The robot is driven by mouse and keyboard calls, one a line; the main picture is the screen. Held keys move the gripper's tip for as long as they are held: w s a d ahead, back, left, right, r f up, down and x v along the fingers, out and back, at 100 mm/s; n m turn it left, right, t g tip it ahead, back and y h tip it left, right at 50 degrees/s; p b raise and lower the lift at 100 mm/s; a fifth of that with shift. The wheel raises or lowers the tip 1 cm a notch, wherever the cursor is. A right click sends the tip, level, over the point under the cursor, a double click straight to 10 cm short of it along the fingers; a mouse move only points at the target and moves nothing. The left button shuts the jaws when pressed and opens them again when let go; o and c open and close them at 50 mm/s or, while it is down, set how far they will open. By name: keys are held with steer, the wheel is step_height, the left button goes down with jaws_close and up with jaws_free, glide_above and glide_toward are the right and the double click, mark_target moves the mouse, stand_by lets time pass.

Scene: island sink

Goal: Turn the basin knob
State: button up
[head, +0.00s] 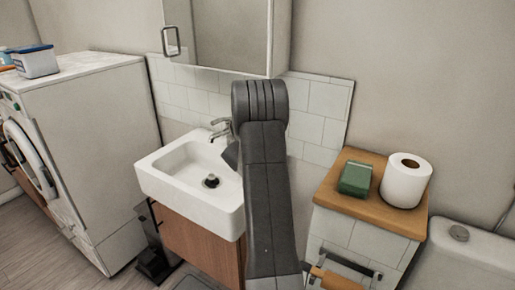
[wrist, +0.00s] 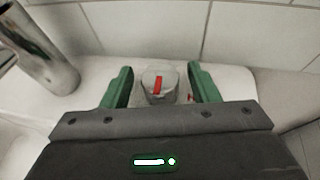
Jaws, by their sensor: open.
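The basin knob (wrist: 159,84) is a short grey cylinder with a red mark on its top, seen in the wrist view on the white rim of the basin. My gripper (wrist: 158,82) is open, with one green finger on each side of the knob and a visible gap on both sides. The white basin (head: 160,178) and its chrome faucet (head: 219,130) show in the head view. There my arm hides the knob and my gripper. The faucet's chrome body (wrist: 47,68) stands left of the knob in the wrist view.
A mirrored cabinet (head: 230,35) hangs above the basin, close to my arm. White wall tiles (wrist: 235,35) stand behind the knob. A wooden-topped unit (head: 375,211) with a toilet roll (head: 406,180) and green box (head: 355,178) is at right. A washing machine (head: 85,130) is at left.

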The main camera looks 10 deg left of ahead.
steer(key=shift+w+f, duration=0.1)
steer(key=shift+w, duration=0.2)
steer(key=c, duration=1)
